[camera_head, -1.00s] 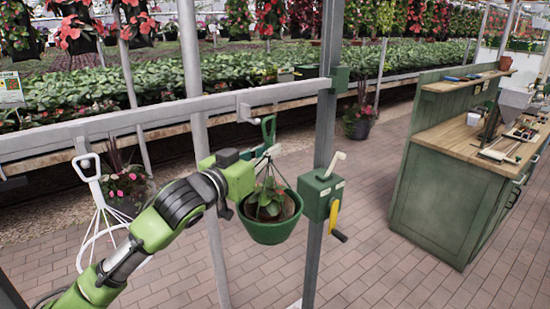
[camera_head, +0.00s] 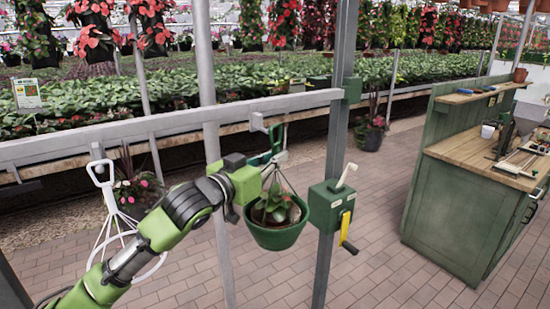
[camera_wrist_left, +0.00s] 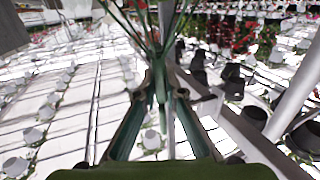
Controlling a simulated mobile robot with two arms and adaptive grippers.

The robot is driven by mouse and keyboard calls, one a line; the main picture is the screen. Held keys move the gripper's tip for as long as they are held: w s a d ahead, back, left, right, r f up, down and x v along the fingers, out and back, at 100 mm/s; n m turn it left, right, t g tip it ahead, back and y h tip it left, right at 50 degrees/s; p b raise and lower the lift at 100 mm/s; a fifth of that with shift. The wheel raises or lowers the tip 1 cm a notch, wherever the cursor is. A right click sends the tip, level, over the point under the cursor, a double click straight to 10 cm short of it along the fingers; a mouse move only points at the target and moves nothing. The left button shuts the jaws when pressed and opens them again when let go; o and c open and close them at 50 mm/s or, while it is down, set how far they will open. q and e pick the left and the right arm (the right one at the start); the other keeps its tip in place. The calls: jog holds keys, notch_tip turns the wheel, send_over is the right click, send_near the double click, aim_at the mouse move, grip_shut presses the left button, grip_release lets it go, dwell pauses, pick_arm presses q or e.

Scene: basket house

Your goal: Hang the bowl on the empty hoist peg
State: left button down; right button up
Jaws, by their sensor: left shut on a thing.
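The bowl (camera_head: 276,235) is a green hanging pot with a leafy plant, hung on thin wires below a green handle (camera_head: 278,135). My left gripper (camera_head: 267,158) is shut on this handle. In the left wrist view, the handle (camera_wrist_left: 160,75) stands between the gripper's two green fingers and the wires fan out beyond. The empty hoist peg (camera_head: 257,123) sticks out from the grey rail (camera_head: 225,112), just left of the handle's top. I cannot tell whether they touch. The bowl hangs roughly level, below the rail. My right gripper is not in view.
A white wire hanger (camera_head: 104,190) hangs from another peg (camera_head: 97,152) at the left. A green crank box (camera_head: 325,205) with a yellow handle sits on the post (camera_head: 338,130), close right of the bowl. A green workbench (camera_head: 450,205) stands further right.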

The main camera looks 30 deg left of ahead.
pick_arm(q)
jog(key=shift+a+r+p, duration=0.15)
jog(key=shift+r+p, duration=0.1)
jog(key=shift+p, duration=0.05)
jog(key=shift+a, duration=0.1)
jog(key=shift+w+a+p, duration=0.2)
jog(key=shift+w+a, duration=0.15)
jog(key=shift+a, duration=0.35)
jog(key=shift+w+a+p, duration=0.15)
jog(key=shift+w+a, duration=0.15)
jog(key=shift+a, duration=0.4)
jog(key=shift+w+a, duration=0.3)
jog(key=shift+a, duration=0.4)
jog(key=shift+f+p, duration=0.1)
jog(key=shift+p, duration=0.35)
jog(key=shift+f, duration=0.2)
